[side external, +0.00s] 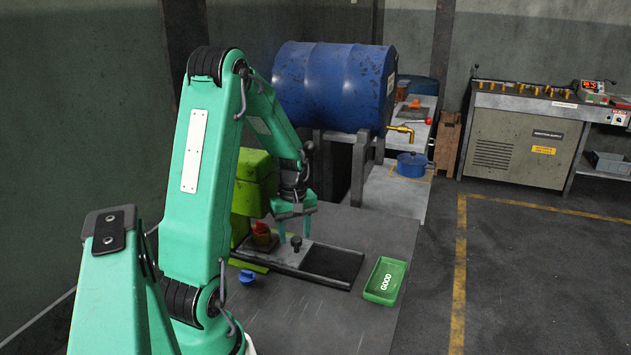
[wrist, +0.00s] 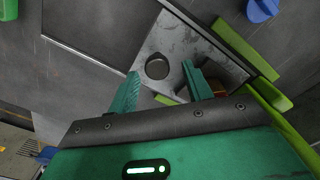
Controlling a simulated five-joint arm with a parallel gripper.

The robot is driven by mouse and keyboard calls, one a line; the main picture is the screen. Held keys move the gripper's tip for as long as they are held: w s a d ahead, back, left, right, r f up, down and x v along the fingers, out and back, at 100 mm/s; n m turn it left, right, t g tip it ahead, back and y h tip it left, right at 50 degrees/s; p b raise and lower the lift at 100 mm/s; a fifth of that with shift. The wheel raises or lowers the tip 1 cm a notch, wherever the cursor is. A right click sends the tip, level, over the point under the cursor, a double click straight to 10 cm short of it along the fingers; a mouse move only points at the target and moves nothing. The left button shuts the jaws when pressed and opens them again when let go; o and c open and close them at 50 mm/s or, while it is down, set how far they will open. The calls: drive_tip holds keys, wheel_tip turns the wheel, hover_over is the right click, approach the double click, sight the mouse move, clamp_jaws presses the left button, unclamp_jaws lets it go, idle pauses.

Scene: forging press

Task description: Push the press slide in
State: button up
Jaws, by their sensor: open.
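The press slide (side external: 284,256) is a light grey metal plate low in front of the green press (side external: 252,190). A dark round knob (side external: 296,243) stands up from it. In the wrist view the slide (wrist: 186,42) carries the knob (wrist: 157,67) between the lines of my fingertips. My gripper (side external: 294,231) points down over the knob; its two teal fingers (wrist: 160,72) are apart and hold nothing. I cannot tell whether a finger touches the knob. A reddish-brown piece (side external: 262,237) sits at the press end of the slide, partly hidden in the wrist view.
A dark framed bed (side external: 333,264) extends right of the knob. A small blue object (side external: 247,277) lies at the front. The table front is mostly clear.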

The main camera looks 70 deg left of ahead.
drive_tip(key=shift+r, duration=3.4)
drive_tip(key=shift+w+d+r, duration=0.1)
drive_tip(key=shift+d+r, duration=0.15)
drive_tip(key=shift+d, duration=0.05)
drive_tip(key=s+d+r+m+t, duration=0.1)
drive_tip(key=d+r+m+t, duration=0.1)
drive_tip(key=d+m, duration=0.4)
drive_tip(key=s+d+r+m+t, duration=0.1)
drive_tip(key=d+r+m, duration=0.4)
drive_tip(key=d, duration=0.6)
drive_tip(key=s+d+r+m+t, duration=0.2)
drive_tip(key=d+r+m, duration=0.2)
drive_tip(key=d+m, duration=0.3)
drive_tip(key=shift+s+d+r+t, duration=0.15)
drive_tip(key=shift+s+d+t, duration=0.2)
drive_tip(key=shift+d, duration=0.8)
